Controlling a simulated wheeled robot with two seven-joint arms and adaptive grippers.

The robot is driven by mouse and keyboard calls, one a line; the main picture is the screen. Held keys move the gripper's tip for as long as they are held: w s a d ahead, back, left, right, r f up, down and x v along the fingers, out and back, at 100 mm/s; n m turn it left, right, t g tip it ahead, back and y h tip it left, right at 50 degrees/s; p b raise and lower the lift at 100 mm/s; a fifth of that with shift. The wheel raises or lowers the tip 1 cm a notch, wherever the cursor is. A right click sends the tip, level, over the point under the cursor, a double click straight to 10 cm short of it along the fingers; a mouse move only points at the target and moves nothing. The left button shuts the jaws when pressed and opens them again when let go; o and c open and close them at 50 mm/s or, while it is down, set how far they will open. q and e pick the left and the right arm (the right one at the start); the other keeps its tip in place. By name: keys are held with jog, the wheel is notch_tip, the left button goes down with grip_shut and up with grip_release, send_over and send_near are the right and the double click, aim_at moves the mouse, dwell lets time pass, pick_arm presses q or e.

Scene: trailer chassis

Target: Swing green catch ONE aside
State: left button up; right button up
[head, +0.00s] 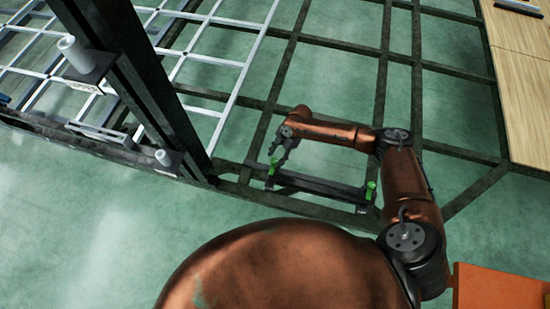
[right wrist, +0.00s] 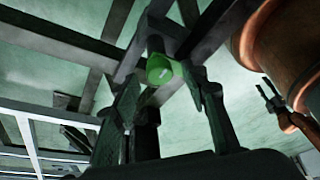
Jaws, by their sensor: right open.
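Two green catches stand at the ends of a short dark crossbar (head: 318,185) on the chassis. The left green catch (head: 272,167) is just below my right gripper (head: 277,158); the other green catch (head: 370,190) is at the bar's right end, beside my arm. I cannot read which one is ONE. In the right wrist view a green catch (right wrist: 164,70) shows its rounded top with a small pale mark, near the tips of my open right gripper (right wrist: 167,88). I cannot tell whether the fingers touch it. My left gripper is not in view.
A thick dark post (head: 135,75) rises left of the crossbar, with grey cylinder fittings (head: 75,55) beside it. A pale metal lattice (head: 215,60) lies behind. Dark chassis rails (head: 385,75) cross the green floor. A wooden panel (head: 520,75) is at the right.

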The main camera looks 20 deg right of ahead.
jog(key=shift+a+f, duration=0.15)
jog(key=shift+f, duration=0.3)
jog(key=shift+c, duration=0.2)
grip_shut()
